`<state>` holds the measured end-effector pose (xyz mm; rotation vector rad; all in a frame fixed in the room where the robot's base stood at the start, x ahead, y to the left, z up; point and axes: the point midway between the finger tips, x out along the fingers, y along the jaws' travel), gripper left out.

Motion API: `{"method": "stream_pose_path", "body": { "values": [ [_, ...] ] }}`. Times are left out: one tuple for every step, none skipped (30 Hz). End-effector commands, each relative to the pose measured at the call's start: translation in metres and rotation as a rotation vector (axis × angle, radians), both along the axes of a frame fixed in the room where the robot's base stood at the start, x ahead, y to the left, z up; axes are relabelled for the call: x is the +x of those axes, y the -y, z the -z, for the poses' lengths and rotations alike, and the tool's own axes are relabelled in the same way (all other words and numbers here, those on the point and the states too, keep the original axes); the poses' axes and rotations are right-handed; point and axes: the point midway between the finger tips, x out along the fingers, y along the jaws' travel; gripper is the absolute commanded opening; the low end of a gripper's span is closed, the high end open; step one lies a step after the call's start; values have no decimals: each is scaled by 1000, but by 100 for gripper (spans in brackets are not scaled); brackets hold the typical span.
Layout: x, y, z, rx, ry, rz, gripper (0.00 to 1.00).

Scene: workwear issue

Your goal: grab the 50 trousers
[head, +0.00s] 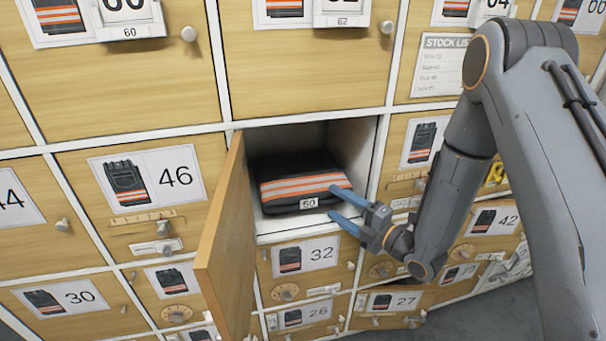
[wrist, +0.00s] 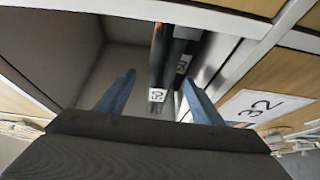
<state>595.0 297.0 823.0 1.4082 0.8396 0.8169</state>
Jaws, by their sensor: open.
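The folded dark trousers (head: 285,176) with orange and pale stripes lie in an open locker compartment, with a tag reading 50 at their front edge. My gripper (head: 336,203) is open at the right front of the compartment, its blue fingers spread just before the trousers' front right edge. In the wrist view, the trousers (wrist: 160,50) appear edge-on, ahead and between the fingers of my gripper (wrist: 158,80), toward the right one. Two white tags show there. I cannot tell whether the fingers touch the cloth.
The compartment's wooden door (head: 222,250) stands swung open on the left. Its right wall (head: 353,150) is close to my gripper. Closed labelled lockers surround it, including 46 (head: 172,180) at left and 32 (head: 318,256) below. The locker 27 door (head: 395,300) looks slightly ajar.

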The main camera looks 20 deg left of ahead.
Motion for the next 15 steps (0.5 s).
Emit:
{"method": "stream_pose_path", "body": {
  "values": [
    [-1, -5, 0, 5, 8, -9, 61],
    [-1, -8, 0, 6, 12, -12, 61],
    [-1, -13, -1, 8, 15, -16, 61],
    [1, -16, -1, 7, 16, -16, 61],
    [2, -19, -1, 7, 16, -17, 61],
    [3, -24, -1, 6, 16, -18, 61],
    [4, -27, -1, 7, 15, -19, 61],
    [6, -30, -1, 7, 15, -19, 61],
    [7, -33, -1, 7, 15, -18, 61],
    [9, -35, -1, 7, 14, -18, 61],
    [10, -38, -1, 7, 14, -18, 61],
    [12, -44, -1, 7, 14, -19, 61],
    [13, -48, -1, 7, 14, -19, 61],
    [15, -52, 0, 6, 14, -18, 61],
    [18, -57, 1, 6, 14, -17, 61]
  ]
}}
